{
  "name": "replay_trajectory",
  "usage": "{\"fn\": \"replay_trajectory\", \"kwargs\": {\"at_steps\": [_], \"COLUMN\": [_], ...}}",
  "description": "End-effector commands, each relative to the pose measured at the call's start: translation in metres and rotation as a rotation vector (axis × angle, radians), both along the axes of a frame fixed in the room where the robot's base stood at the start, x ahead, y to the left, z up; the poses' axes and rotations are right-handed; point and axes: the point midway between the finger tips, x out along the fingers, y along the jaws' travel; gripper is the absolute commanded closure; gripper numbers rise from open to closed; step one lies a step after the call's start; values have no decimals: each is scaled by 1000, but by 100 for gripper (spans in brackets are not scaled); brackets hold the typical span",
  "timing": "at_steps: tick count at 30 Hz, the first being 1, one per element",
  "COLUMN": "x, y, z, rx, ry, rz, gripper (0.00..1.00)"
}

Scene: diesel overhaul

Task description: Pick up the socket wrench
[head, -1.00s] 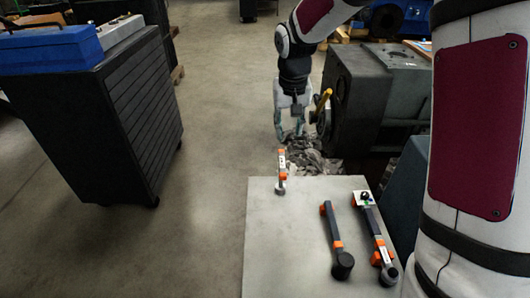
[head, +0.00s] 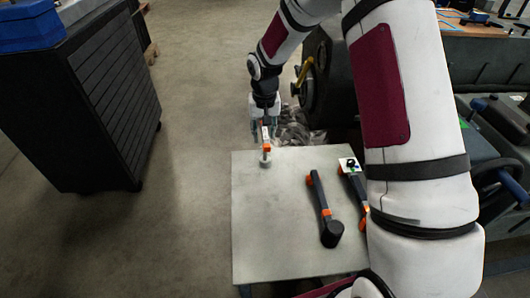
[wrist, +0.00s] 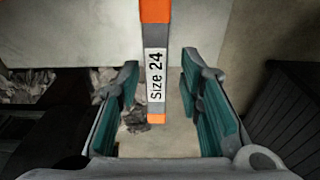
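A grey and orange wrench (head: 266,147) is at the far left edge of the pale table (head: 262,215). In the wrist view its handle (wrist: 156,75) bears a white label reading "Size 24". My gripper (head: 262,122) is at the far edge of the table, at the handle end of this wrench. In the wrist view my gripper (wrist: 160,62) is open, with its teal-padded fingers on either side of the handle and visible gaps to both. The wrench's far end lies outside the wrist view.
A dark, orange-banded tool (head: 324,208) lies mid-table. Another tool (head: 352,178) lies right of it, partly hidden by my arm. A black drawer cabinet (head: 105,95) stands left, with open floor between. Grey rubble (head: 297,130) lies beyond the table.

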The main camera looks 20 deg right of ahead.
Motion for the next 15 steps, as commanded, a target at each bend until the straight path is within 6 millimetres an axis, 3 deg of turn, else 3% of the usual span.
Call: {"fn": "replay_trajectory", "kwargs": {"at_steps": [10,15], "x": [4,5], "y": [-5,-5], "z": [-42,-51], "rx": [-1,0], "ry": [3,1], "rz": [1,0], "gripper": [66,66]}}
